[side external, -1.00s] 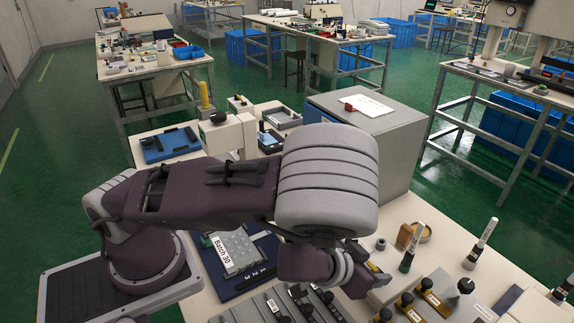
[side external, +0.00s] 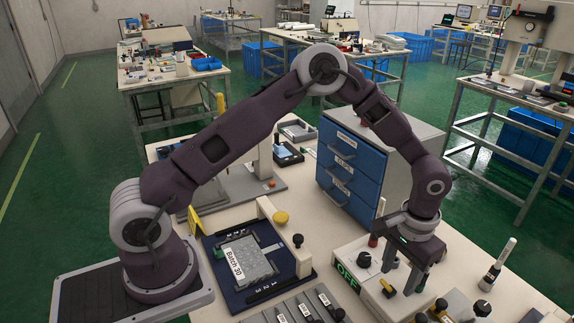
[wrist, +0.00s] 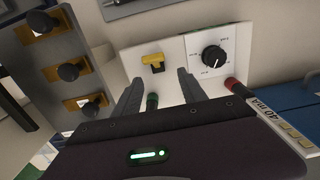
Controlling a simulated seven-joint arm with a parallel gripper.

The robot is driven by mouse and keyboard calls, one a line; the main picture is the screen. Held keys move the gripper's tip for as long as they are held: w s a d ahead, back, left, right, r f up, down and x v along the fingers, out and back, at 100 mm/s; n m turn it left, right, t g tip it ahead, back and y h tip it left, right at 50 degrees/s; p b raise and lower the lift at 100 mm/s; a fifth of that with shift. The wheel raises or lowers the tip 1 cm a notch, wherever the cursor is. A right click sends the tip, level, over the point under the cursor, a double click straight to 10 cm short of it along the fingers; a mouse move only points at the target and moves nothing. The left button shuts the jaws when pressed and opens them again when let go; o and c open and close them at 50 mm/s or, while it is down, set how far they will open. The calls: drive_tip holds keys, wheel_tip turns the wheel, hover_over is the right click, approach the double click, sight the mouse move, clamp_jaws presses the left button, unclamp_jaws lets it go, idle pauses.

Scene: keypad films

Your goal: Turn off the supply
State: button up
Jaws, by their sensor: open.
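The supply (side external: 350,257) is a white box on the bench, with green letters on its front that look like OFF. Its panel (wrist: 188,45) in the wrist view carries a yellow switch (wrist: 153,61), a black dial (wrist: 213,56), a green terminal (wrist: 152,101) and a red terminal (wrist: 233,85). The yellow switch (side external: 388,287) also shows in the side view. My gripper (side external: 401,274) points down over the supply, open and empty. In the wrist view the switch lies beyond my fingertips (wrist: 160,82), between their lines. I cannot tell whether they touch the box.
A blue drawer cabinet (side external: 350,175) stands behind the supply. A dark blue tray (side external: 218,271) with a grey "Batch 30" block lies to the left. Blocks with black knobs (wrist: 68,72) stand close on one side. A marker (side external: 497,265) stands at the right.

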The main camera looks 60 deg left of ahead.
drive_tip(key=s+a+r+t, duration=0.1)
drive_tip(key=s+a+r, duration=0.2)
drive_tip(key=r, duration=0.6)
drive_tip(key=s+a+r+t, duration=0.1)
drive_tip(key=s+a+r, duration=0.15)
drive_tip(key=r, duration=0.65)
drive_tip(key=s+a+r+t, duration=0.1)
drive_tip(key=s+a+r, duration=0.1)
drive_tip(key=s+r, duration=0.2)
drive_tip(key=s+a+r+t, duration=0.1)
drive_tip(key=s+a+r, duration=0.2)
drive_tip(key=s, duration=0.7)
drive_tip(key=shift+s+a+r+y, duration=0.3)
drive_tip(key=shift+s+r+y, duration=0.1)
drive_tip(key=shift+r, duration=0.1)
drive_tip(key=shift+s+t, duration=0.1)
drive_tip(key=shift+t, duration=0.2)
drive_tip(key=s+t, duration=0.1)
drive_tip(key=s, duration=0.6)
drive_tip(key=shift+a+f+h, duration=0.35)
drive_tip(key=shift+f+h, duration=0.05)
drive_tip(key=shift+f, duration=0.05)
